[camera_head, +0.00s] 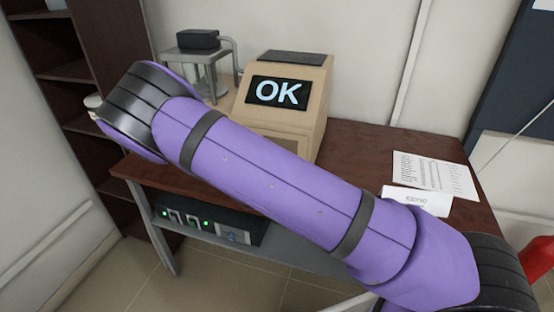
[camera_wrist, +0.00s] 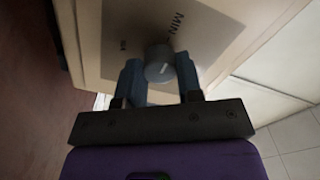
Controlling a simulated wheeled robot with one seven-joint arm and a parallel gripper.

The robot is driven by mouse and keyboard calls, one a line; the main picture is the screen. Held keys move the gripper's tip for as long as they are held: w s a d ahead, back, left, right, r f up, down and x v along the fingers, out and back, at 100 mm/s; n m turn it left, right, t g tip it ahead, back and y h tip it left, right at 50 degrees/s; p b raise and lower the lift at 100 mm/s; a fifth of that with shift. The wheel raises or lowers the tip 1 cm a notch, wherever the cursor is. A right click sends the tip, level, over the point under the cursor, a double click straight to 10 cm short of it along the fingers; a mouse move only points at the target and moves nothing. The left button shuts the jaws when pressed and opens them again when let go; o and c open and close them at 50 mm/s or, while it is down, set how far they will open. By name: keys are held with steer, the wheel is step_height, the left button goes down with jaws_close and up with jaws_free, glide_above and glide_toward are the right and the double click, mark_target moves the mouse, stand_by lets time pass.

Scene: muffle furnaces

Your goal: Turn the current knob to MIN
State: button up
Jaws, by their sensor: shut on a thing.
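The current knob (camera_wrist: 158,62) is a small dark grey round knob on the beige furnace panel in the wrist view. A "MIN" label (camera_wrist: 177,22) is printed beside it, and a second, unclear label (camera_wrist: 123,45) lies to its left. My gripper (camera_wrist: 160,74) is shut on the knob, with one blue-grey finger on each side. The knob's pointer direction cannot be made out. In the head view the beige furnace (camera_head: 312,95) stands on the table with "OK" on its black display (camera_head: 279,93). My purple arm hides its lower front, and the gripper and knob are out of sight there.
The brown table (camera_head: 366,148) carries printed sheets (camera_head: 434,172) and a white card (camera_head: 416,200) at right. A black device with green lights (camera_head: 208,222) is on the shelf below. A stand with a black box (camera_head: 198,40) is at back left. A dark shelf unit (camera_head: 50,65) stands left.

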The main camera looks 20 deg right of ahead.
steer(key=shift+s+f+n, duration=0.1)
steer(key=shift+n, duration=0.3)
steer(key=o, duration=0.9)
steer(key=v, duration=1.1)
